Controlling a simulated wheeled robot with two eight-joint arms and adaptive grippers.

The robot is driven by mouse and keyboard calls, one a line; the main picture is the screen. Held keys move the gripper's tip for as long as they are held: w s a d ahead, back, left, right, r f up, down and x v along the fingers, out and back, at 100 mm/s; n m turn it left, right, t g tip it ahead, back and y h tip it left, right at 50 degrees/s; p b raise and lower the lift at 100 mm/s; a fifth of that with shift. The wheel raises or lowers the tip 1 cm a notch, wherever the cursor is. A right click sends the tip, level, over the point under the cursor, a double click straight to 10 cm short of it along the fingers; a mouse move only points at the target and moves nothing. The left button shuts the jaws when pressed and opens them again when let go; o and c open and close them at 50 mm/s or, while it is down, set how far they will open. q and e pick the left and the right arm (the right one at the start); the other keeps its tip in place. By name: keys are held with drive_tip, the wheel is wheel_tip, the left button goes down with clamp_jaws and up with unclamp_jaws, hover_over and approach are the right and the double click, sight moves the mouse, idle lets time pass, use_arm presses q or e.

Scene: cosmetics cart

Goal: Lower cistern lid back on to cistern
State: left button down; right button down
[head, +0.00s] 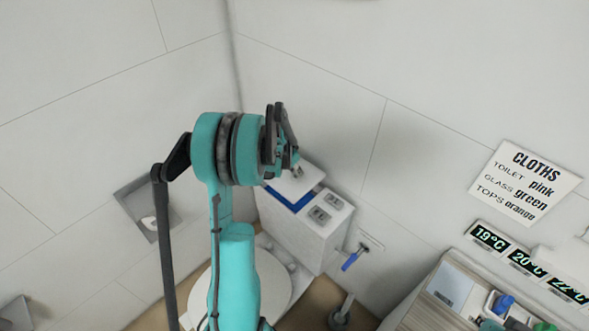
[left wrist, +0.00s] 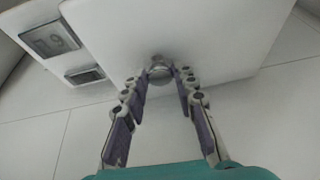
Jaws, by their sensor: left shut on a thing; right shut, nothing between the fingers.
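The white cistern lid (left wrist: 215,45) fills much of the left wrist view. My left gripper (left wrist: 163,75) is shut on its round grey knob (left wrist: 160,68). In the head view the lid (head: 292,184) shows in part above the white cistern (head: 318,236). A strip of the blue opening (head: 291,198) shows beside the lid, so the lid does not cover it all. I cannot tell the height of the gap.
Two grey panels (head: 320,214) sit on the cistern top. A blue-handled lever (head: 354,258) is on the wall to its right. The toilet seat (head: 275,294) is below. Bare wall lies behind.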

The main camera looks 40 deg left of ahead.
sight(293, 179)
use_arm(q)
drive_tip(key=shift+f+b, duration=1.65)
drive_tip(key=shift+f, duration=0.5)
drive_tip(key=shift+f+b, duration=1.1)
drive_tip(key=shift+f, duration=0.2)
drive_tip(key=c, duration=1.1)
unclamp_jaws()
drive_tip(key=v, duration=1.2)
drive_tip(key=shift+r, duration=0.1)
drive_tip(key=shift+d, duration=0.1)
